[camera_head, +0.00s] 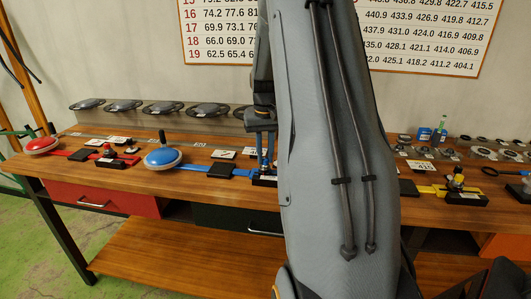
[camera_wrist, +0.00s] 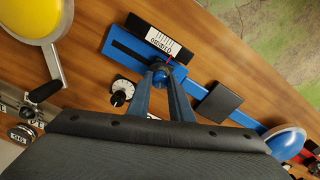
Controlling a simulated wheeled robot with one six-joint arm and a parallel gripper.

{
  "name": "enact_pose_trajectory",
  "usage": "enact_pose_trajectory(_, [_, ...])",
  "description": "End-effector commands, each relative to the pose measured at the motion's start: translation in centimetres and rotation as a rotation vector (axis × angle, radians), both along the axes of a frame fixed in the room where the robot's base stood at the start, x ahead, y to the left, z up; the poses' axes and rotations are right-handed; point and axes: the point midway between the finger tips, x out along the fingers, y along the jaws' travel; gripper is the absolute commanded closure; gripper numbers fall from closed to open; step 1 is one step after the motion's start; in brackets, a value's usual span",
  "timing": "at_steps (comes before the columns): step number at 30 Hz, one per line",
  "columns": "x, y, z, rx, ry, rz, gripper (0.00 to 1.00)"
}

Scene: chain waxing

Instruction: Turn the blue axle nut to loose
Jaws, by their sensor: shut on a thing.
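The blue axle nut (camera_wrist: 163,66) sits at the end of the blue stand (camera_wrist: 135,50), mostly hidden between my fingertips. My gripper (camera_wrist: 160,76) is shut on it in the wrist view. In the head view my gripper (camera_head: 265,152) reaches down to the blue stand, whose end is partly hidden by my arm. A white scale label (camera_wrist: 163,40) with a small red mark lies beside the nut. How far the nut is turned cannot be told.
A round dial (camera_wrist: 121,92) lies close to my fingers. A black block (camera_wrist: 217,103) and the blue dome (camera_wrist: 285,140) stand along the same stand. A yellow dome (camera_wrist: 35,15) with a crank is at upper left. A red dome (camera_head: 42,145) stands at the bench's left end.

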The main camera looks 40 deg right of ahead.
Motion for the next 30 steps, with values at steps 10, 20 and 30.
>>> enact_pose_trajectory(10, [0.02, -0.08, 0.19, -0.002, -0.001, 0.233, 1.0])
enact_pose_trajectory(20, [0.06, -0.11, 0.16, -0.002, -0.002, 0.327, 1.0])
enact_pose_trajectory(30, [0.07, -0.12, 0.15, -0.002, -0.003, 0.336, 1.0])
